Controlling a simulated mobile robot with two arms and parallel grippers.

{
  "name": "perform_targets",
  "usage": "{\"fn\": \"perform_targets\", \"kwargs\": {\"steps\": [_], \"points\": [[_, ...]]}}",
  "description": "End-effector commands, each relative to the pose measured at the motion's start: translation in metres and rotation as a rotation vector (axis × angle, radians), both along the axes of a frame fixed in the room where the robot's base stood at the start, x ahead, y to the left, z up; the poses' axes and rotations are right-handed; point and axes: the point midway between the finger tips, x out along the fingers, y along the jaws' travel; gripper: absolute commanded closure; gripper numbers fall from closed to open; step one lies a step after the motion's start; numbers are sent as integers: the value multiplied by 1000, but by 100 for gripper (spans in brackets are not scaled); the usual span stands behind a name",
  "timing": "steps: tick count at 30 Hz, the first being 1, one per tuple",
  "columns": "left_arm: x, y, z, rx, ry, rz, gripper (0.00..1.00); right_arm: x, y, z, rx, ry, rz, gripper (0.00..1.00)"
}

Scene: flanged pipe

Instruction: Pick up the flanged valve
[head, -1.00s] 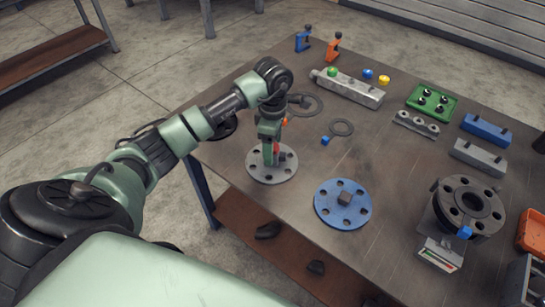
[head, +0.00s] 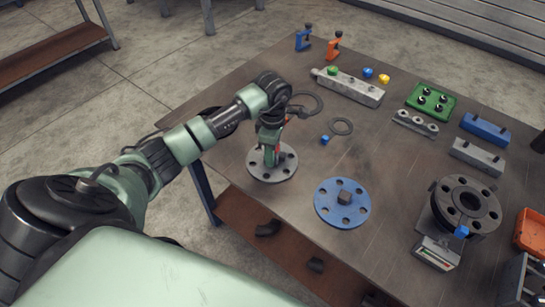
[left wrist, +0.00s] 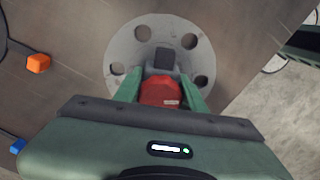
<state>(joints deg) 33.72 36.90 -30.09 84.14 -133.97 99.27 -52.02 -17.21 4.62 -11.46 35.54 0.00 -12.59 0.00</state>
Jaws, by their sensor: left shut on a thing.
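The flanged valve shows as a grey round flange (head: 285,172) with several bolt holes, flat at the table's near left edge. In the left wrist view its flange (left wrist: 125,50) has a dark square stub, and a red part stands nearer the camera. My left gripper (head: 270,158) reaches down over it. In the left wrist view the green fingers (left wrist: 160,92) are shut on either side of the red part. I cannot tell whether the flange touches the table. The fingers and hand hide part of the valve. My right gripper is not in view.
A blue flange disc (head: 328,208) with a grey stub lies to the right. A dark flanged pipe piece (head: 467,205) stands at the right. The middle of the table (head: 385,160) is clear.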

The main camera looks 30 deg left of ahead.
Motion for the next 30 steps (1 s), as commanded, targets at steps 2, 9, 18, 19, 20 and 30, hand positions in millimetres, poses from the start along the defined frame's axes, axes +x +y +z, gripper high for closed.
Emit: {"fn": "perform_targets", "kwargs": {"steps": [2,9,18,19,20,30], "points": [[1,0,2,-1,-4,0,100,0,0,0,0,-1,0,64],[2,0,6,0,-5,1,100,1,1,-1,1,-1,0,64],[3,1,44,1,-11,0,100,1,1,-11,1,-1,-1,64],[3,1,51,1,-11,0,100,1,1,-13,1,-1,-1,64],[3,1,58,1,-11,0,100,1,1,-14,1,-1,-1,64],[2,1,151,2,-11,1,100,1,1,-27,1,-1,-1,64]]}}
